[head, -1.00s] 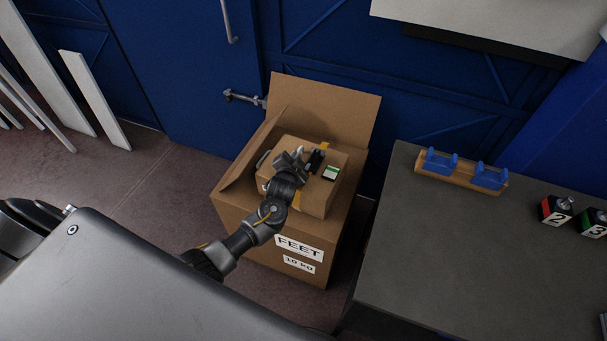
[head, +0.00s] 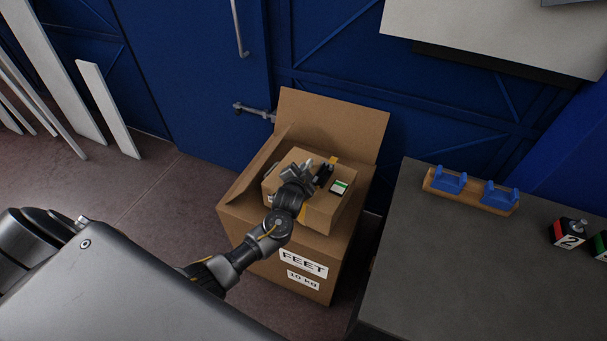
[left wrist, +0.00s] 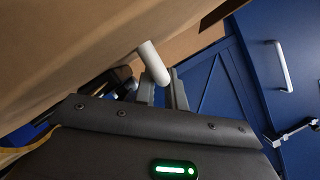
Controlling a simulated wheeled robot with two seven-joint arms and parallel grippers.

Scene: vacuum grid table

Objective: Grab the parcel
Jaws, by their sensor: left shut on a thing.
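The parcel (head: 323,212) is a small brown cardboard box with yellow tape, a black fitting and a green-and-white label on top. It sits in the mouth of a large open carton (head: 255,238) marked "FEET 10 KG". My left gripper (head: 304,170) is over the parcel's top and hides part of it. In the left wrist view its grey fingers (left wrist: 164,92) are shut around a pale round bar (left wrist: 154,63) beside the brown cardboard, apparently the parcel's handle. Whether the parcel is lifted clear inside the carton cannot be told. My right gripper is not in view.
The carton's raised flap (head: 335,122) stands behind the parcel, near a blue door (head: 190,80) with a latch. A grey table (head: 440,270) to the right holds a wooden rack with blue holders (head: 470,190) and numbered blocks (head: 569,234). White boards lean at the left.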

